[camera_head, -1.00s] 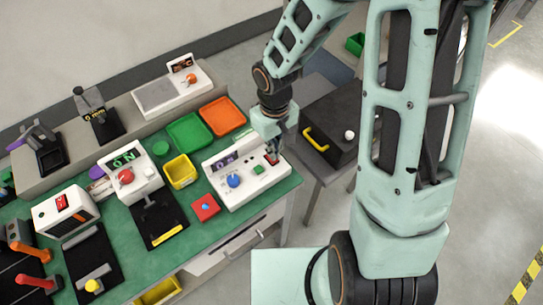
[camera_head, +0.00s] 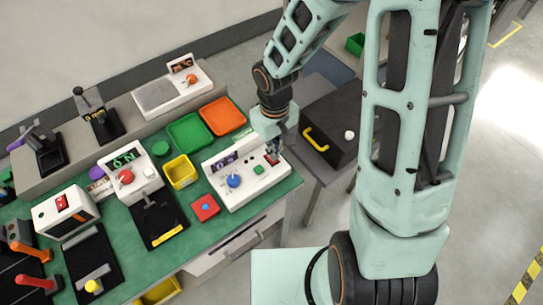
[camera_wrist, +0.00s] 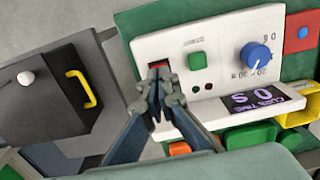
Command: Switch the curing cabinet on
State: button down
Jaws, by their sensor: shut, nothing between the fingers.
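The white control panel (camera_head: 252,190) stands at the right end of the green bench. It has a blue knob (camera_head: 234,181), a green button (camera_head: 258,169), a display and a red rocker switch (camera_head: 272,160). In the wrist view the panel (camera_wrist: 225,75) is close, and its display (camera_wrist: 253,100) reads upside down as 0 S. My gripper (camera_wrist: 159,73) is shut and empty, its fingertips at the red switch (camera_wrist: 156,65), which they partly hide. I cannot tell whether they touch it. A dark cabinet (camera_head: 338,120) with a yellow handle and white knob is beside the bench.
Left of the panel are a red block with a blue button (camera_head: 205,207), a yellow bin (camera_head: 181,171), and green (camera_head: 188,132) and orange (camera_head: 222,116) trays. Other devices fill the bench further left. Open floor lies to the right.

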jog(key=shift+f+b, duration=0.95)
jog(key=shift+f, duration=0.15)
dwell(0.3)
jog(key=shift+r, duration=0.1)
jog(key=shift+r+p, duration=2.95)
jog(key=shift+r, duration=0.5)
